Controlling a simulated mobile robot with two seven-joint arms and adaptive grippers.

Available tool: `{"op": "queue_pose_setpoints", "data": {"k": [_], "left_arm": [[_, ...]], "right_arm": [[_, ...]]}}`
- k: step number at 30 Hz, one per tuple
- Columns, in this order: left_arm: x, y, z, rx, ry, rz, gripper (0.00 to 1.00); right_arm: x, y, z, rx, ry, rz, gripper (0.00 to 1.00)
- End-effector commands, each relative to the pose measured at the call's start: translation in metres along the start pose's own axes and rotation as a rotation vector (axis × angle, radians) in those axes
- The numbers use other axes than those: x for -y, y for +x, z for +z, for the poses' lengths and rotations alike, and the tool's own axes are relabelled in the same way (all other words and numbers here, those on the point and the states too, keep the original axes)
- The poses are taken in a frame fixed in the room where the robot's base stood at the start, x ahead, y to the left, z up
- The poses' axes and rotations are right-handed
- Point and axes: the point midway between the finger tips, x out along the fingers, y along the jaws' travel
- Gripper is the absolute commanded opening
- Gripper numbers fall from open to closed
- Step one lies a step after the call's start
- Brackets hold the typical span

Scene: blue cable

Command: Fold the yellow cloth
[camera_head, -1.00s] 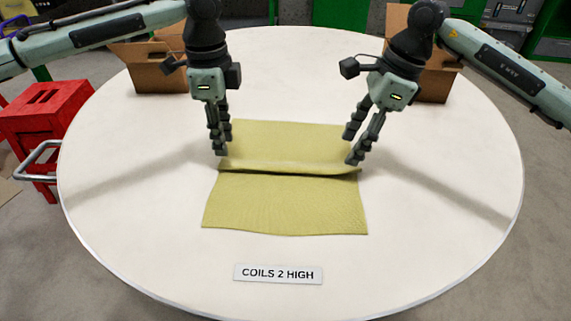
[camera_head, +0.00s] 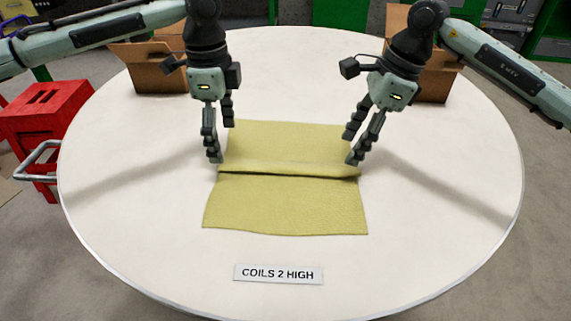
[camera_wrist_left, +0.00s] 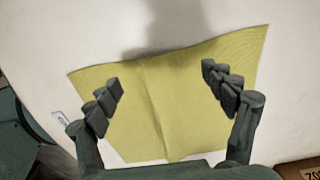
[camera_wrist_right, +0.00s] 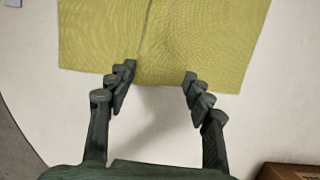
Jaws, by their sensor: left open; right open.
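The yellow cloth (camera_head: 285,203) lies on the round white table, with a raised fold or ridge running left to right across its middle. It also shows in the left wrist view (camera_wrist_left: 175,100) and in the right wrist view (camera_wrist_right: 190,40), with a crease line. My left gripper (camera_head: 221,142) is open at the cloth's left edge, near the end of the ridge. My right gripper (camera_head: 350,149) is open at the right edge, by the ridge's other end. Nothing is held in either gripper. Whether the fingertips touch the cloth I cannot tell.
The white table (camera_head: 430,220) is clear around the cloth. A label reading "COILS 2 HIGH" (camera_head: 278,273) lies at the front. Cardboard boxes stand at the back left (camera_head: 150,70) and back right (camera_head: 437,83).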

Motion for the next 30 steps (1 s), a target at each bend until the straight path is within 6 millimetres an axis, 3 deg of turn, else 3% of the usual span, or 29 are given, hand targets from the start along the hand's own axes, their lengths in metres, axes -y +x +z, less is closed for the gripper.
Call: {"op": "queue_pose_setpoints", "data": {"k": [9, 18, 30], "left_arm": [[0.000, -0.029, 0.000, -0.001, 0.000, 0.000, 0.83], [0.000, -0.053, 0.000, -0.001, 0.000, 0.000, 0.83], [0.001, -0.060, -0.001, -0.001, 0.000, -0.001, 0.83]], "right_arm": [[0.000, -0.015, 0.005, 0.000, 0.000, 0.000, 0.52], [0.000, -0.013, 0.004, 0.000, 0.000, 0.000, 0.52], [0.000, -0.013, 0.004, 0.000, 0.000, 0.000, 0.52]]}}
